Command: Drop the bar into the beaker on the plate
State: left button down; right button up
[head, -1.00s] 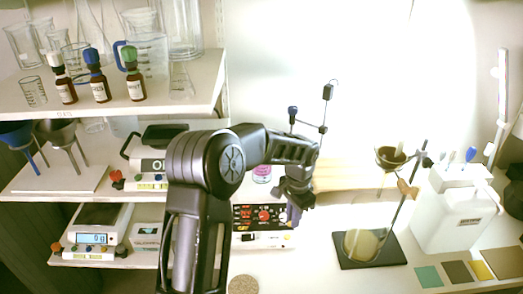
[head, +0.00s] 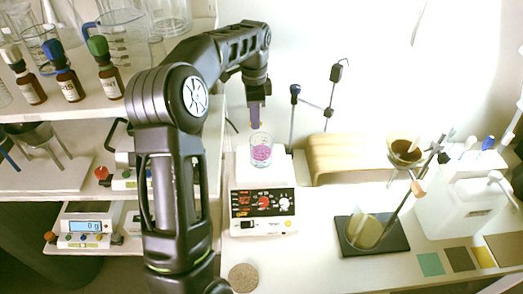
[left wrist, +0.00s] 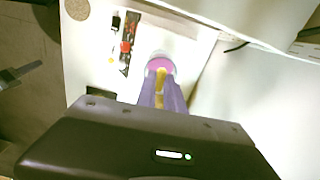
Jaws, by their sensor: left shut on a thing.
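A clear glass beaker (head: 261,152) with pink contents stands on the white plate (head: 283,168) of the hotplate unit with red and black controls. My left gripper (head: 255,122) points down just above and slightly left of the beaker in the head view, its purple fingers shut. In the left wrist view the fingers (left wrist: 161,95) are shut on a small yellowish bar (left wrist: 161,76), which shows in front of the beaker's pink mouth (left wrist: 160,64). In the head view I cannot make out the bar. My right gripper is not in view.
A stand with clamps (head: 328,112) rises behind the hotplate. Shelves with bottles (head: 70,85) are at left. A round cork mat (head: 243,278) lies in front.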

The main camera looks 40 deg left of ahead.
pick_arm(q)
notch_tip(320, 180, down, 6)
dwell(0.6)
jog(key=c, duration=1.4)
grip_release()
jog(key=shift+o, duration=0.2)
notch_tip(320, 180, up, 8)
jog(key=shift+f+b, duration=0.1)
jog(key=shift+b, duration=0.75)
jog(key=shift+d, duration=0.1)
